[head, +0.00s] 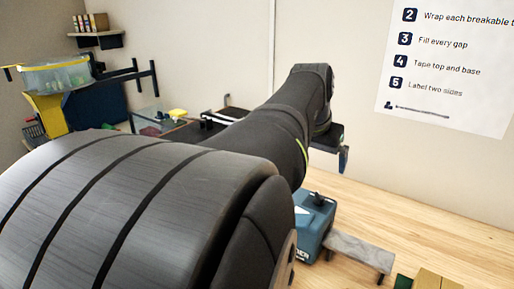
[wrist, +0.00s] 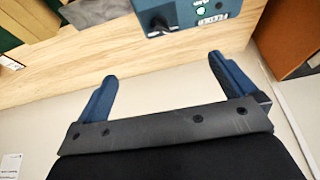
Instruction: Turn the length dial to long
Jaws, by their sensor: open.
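A blue machine (head: 314,224) stands on the wooden worktop, partly hidden behind my arm in the head view. In the wrist view the blue machine (wrist: 228,12) is at the top edge, cut off by the frame. A dark knob-like part (wrist: 162,22) sticks out of its face, beside a green round spot and small white markings. I cannot read a length setting. My gripper (wrist: 162,68) is open and empty, its two blue fingers apart and short of the machine in the picture. In the head view one blue finger (head: 343,159) shows above the worktop.
A grey slab (head: 345,250) lies right of the machine, with brown cardboard (head: 438,280) nearer the front. A brown box-like thing (wrist: 290,38) is at the wrist view's right. Bare wood worktop (wrist: 100,62) lies before the machine. A printed sheet (head: 445,65) hangs on the wall.

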